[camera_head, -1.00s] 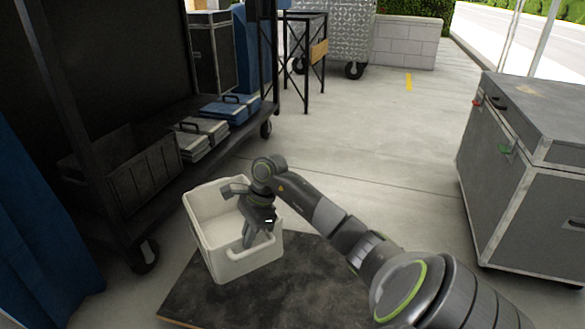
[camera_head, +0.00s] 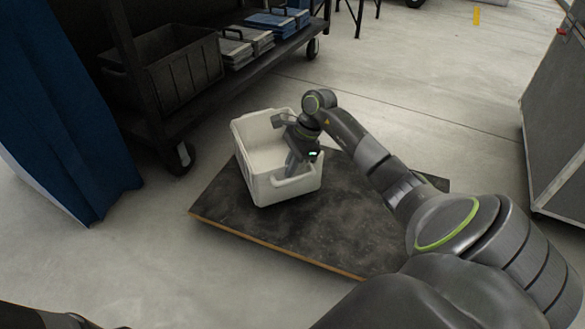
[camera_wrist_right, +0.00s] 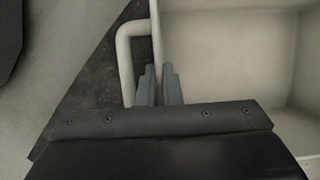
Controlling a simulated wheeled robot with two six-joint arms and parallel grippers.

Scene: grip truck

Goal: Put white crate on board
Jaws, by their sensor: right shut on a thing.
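The white crate (camera_head: 268,189) is an open, empty-looking box with a loop handle on its near side. In the head view it is over the back left part of the dark board (camera_head: 330,228); I cannot tell for certain whether its base touches the board. My right gripper (camera_head: 291,164) is shut on the crate's near wall beside the handle. In the right wrist view the fingers (camera_wrist_right: 158,78) pinch the rim of the crate (camera_wrist_right: 225,22), with the board (camera_wrist_right: 98,88) below. My left gripper is out of view.
A black shelf cart holds a dark crate (camera_head: 184,78) and several cases at the back left. A caster (camera_head: 183,156) stands near the board's left. A blue curtain (camera_head: 62,120) hangs at left. A grey case (camera_head: 562,120) stands at right. Open floor lies between.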

